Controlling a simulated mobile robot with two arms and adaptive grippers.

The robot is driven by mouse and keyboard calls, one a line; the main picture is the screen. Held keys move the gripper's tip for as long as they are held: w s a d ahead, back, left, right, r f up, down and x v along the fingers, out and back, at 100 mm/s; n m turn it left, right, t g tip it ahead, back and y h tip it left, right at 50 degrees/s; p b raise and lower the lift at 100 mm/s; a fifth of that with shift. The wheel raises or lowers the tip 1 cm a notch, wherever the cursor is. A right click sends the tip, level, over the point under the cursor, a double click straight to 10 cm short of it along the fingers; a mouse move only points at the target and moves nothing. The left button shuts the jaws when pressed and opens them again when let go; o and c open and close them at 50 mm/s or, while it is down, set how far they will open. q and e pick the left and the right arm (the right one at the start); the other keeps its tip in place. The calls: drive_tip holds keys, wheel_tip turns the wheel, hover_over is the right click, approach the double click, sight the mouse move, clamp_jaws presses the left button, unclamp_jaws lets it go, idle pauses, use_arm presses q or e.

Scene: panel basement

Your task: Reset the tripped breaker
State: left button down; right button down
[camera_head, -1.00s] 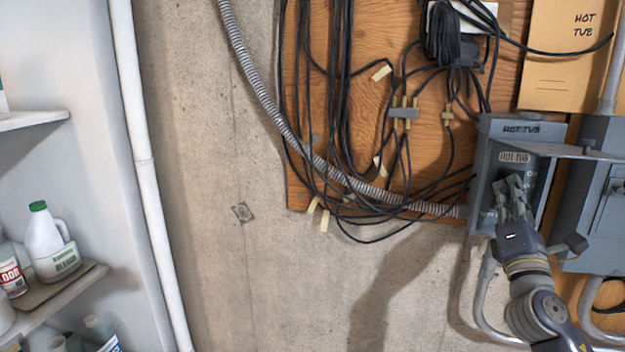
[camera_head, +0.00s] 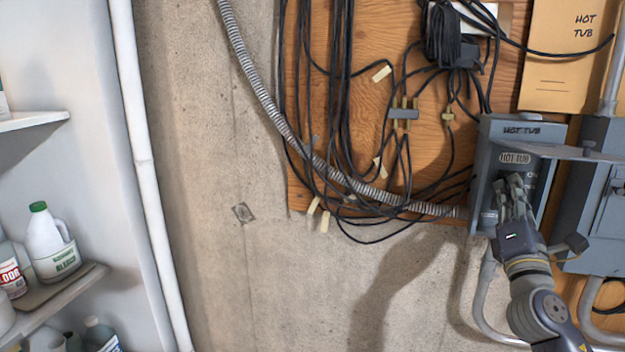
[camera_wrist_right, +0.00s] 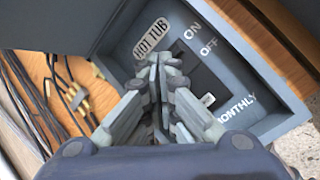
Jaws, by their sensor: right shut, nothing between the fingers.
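The grey breaker box (camera_head: 484,188), marked HOT TUB, is on the right in the head view with its cover raised. In the right wrist view its panel (camera_wrist_right: 262,100) carries a HOT TUB label, the words ON, OFF and MONTHLY, and a dark recess (camera_wrist_right: 205,78) around the breaker. My right gripper (camera_head: 514,182) is shut and empty, with its fingertips in front of the recess. In the wrist view the right gripper (camera_wrist_right: 162,62) covers much of the recess. The breaker lever's position is hidden, and I cannot tell whether the fingers touch it. My left gripper is not in view.
The raised cover (camera_head: 575,151) juts out above my right gripper. Another grey box (camera_head: 590,225) stands close on the right. Black cables (camera_head: 345,100) hang on the wooden board to the left. A shelf with a bleach bottle (camera_head: 48,245) is at far left.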

drive_tip(key=shift+s, duration=0.1)
drive_tip(key=s+a+p, duration=0.1)
drive_tip(key=s, duration=0.5)
drive_tip(key=shift+s+a, duration=0.3)
drive_tip(key=shift+s, duration=0.05)
